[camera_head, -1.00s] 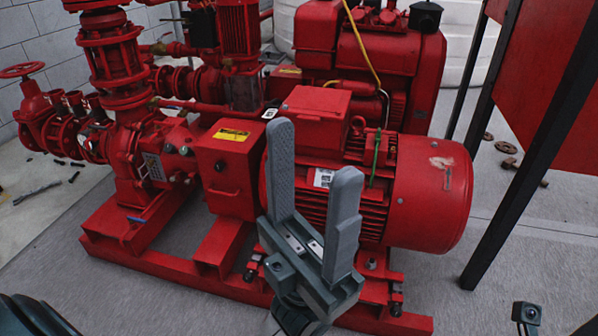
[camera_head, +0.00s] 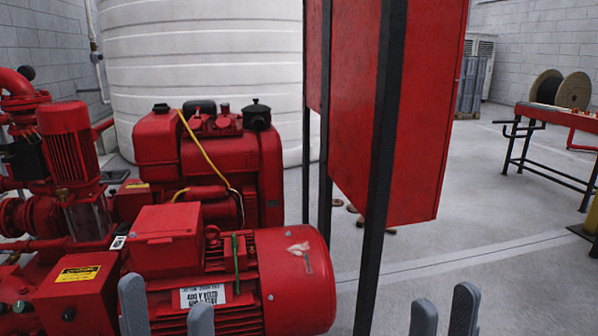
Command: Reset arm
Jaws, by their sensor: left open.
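My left gripper (camera_head: 167,312) is at the bottom left, in front of the red motor (camera_head: 300,275) of the pumpset. Its two grey fingers stand upright and apart with nothing between them. My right gripper (camera_head: 445,312) shows only its two grey fingertips at the bottom edge, right of the black post. They are apart with a gap and nothing seen between them. The rest of both grippers and arms is below the picture.
A red panel (camera_head: 420,120) on black posts (camera_head: 380,190) stands right of the motor. A red engine (camera_head: 205,155) and white tank (camera_head: 200,60) are behind. A red workbench (camera_head: 560,118) and cable reel (camera_head: 573,90) are far right. The floor between is mostly clear.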

